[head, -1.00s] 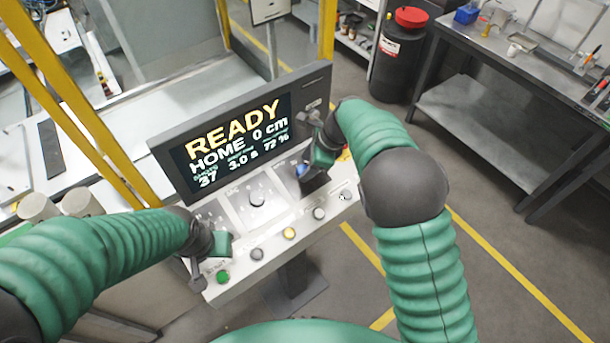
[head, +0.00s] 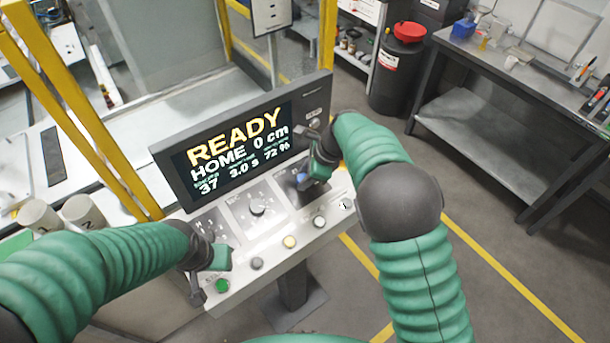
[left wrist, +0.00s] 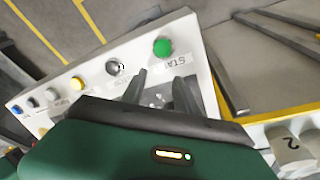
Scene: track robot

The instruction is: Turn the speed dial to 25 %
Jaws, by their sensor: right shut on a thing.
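The control panel (head: 267,262) has a display (head: 235,150) reading READY, HOME 0 cm, 37, 3.0 s and 72 %. My right gripper (head: 301,184) is at the panel's right-hand dial plate, shut on a small blue knob, seemingly the speed dial. The gripper hides most of the knob and its scale, so its pointer cannot be read. My left gripper (head: 198,287) is over the panel's left end. In the left wrist view its fingers (left wrist: 162,78) are apart and empty, near the green button (left wrist: 162,47).
A front row holds the green button (head: 222,286), a grey button (head: 257,263), a yellow button (head: 290,242) and others. A yellow post (head: 85,110) stands behind the panel at left.

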